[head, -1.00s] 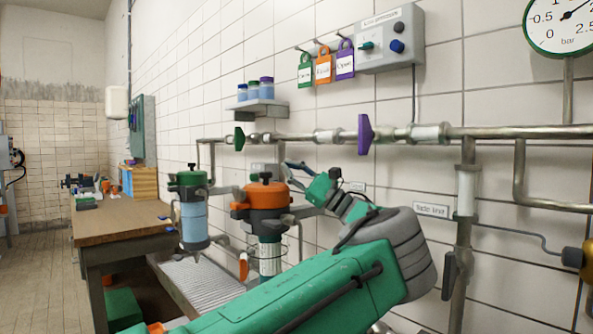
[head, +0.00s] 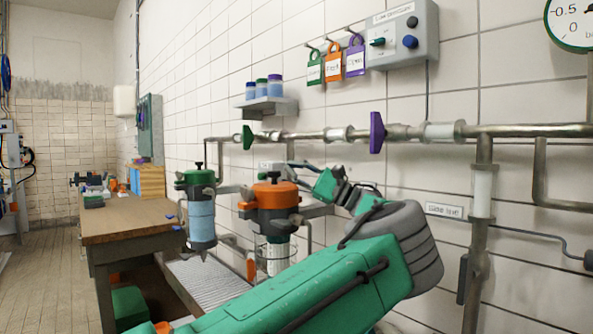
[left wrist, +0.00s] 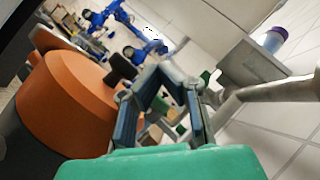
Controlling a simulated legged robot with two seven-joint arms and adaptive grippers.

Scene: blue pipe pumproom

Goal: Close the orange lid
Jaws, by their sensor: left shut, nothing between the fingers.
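The orange lid (head: 276,194) sits on top of a filter housing (head: 271,224) in the middle of the head view, with a black knob on its top. Whether it is fully seated cannot be told. In the left wrist view the orange lid (left wrist: 68,105) fills the left side. My left gripper (head: 294,165) is just behind and to the right of the lid's top, partly hidden by my arm. In the left wrist view my left gripper (left wrist: 163,72) is shut and empty, beside the black knob. I see no clear contact with the lid. My right gripper is out of view.
A green-lidded housing (head: 197,183) stands to the left. Pipes with a green handle (head: 247,137) and a purple handle (head: 376,132) run along the tiled wall. A shelf (head: 266,107) holds small jars. A wooden table (head: 125,220) is at left.

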